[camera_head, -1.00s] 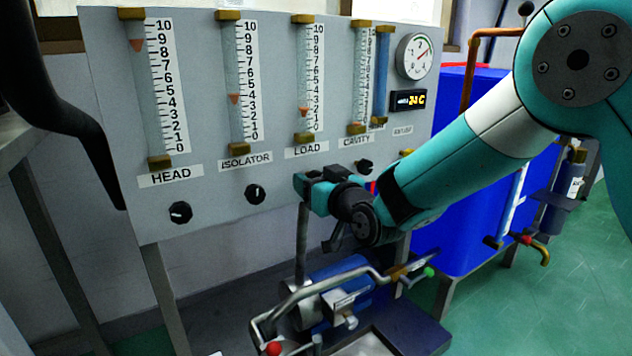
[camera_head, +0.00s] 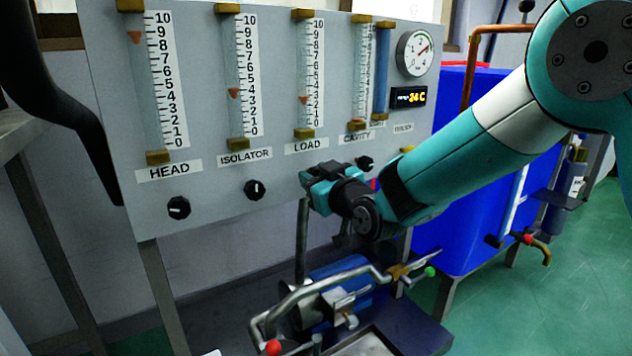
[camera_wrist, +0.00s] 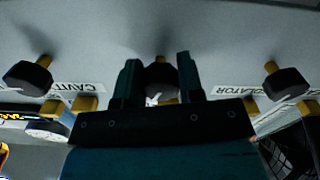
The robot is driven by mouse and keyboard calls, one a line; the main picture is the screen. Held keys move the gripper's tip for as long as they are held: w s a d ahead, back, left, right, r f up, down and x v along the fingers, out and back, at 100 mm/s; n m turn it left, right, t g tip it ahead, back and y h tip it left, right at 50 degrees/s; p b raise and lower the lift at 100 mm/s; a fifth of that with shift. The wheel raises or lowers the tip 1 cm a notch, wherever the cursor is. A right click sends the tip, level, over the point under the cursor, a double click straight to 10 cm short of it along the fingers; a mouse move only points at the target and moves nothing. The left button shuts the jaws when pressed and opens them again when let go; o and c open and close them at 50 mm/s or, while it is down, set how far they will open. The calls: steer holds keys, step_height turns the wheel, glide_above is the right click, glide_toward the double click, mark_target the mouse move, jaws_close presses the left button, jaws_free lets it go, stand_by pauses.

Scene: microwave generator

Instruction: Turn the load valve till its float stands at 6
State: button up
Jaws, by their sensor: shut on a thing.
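The load flowmeter (camera_head: 304,65) is a clear tube on the grey panel, with a scale from 0 to 10 and the label LOAD below it. Its small orange float (camera_head: 303,99) stands at about 2. My gripper (camera_head: 312,181) is at the panel below that label and hides the load valve knob in the head view. In the wrist view, the dark load knob (camera_wrist: 160,76) sits between the two fingers of my gripper (camera_wrist: 158,65). The fingers are shut on it.
The isolator knob (camera_head: 255,190) and head knob (camera_head: 179,207) are left of my gripper, and the cavity knob (camera_head: 365,163) is close on its right. Pipework with a blue cylinder (camera_head: 340,280) stands below. A blue tank (camera_head: 450,225) is at the right.

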steer(key=n+b, duration=0.2)
steer(key=n, duration=0.2)
steer(key=shift+f, duration=0.15)
steer(key=shift+n+b, duration=0.65)
steer(key=shift+n, duration=1.05)
steer(key=o, duration=0.9)
steer(key=shift+o, duration=0.2)
steer(key=shift+r, duration=0.2)
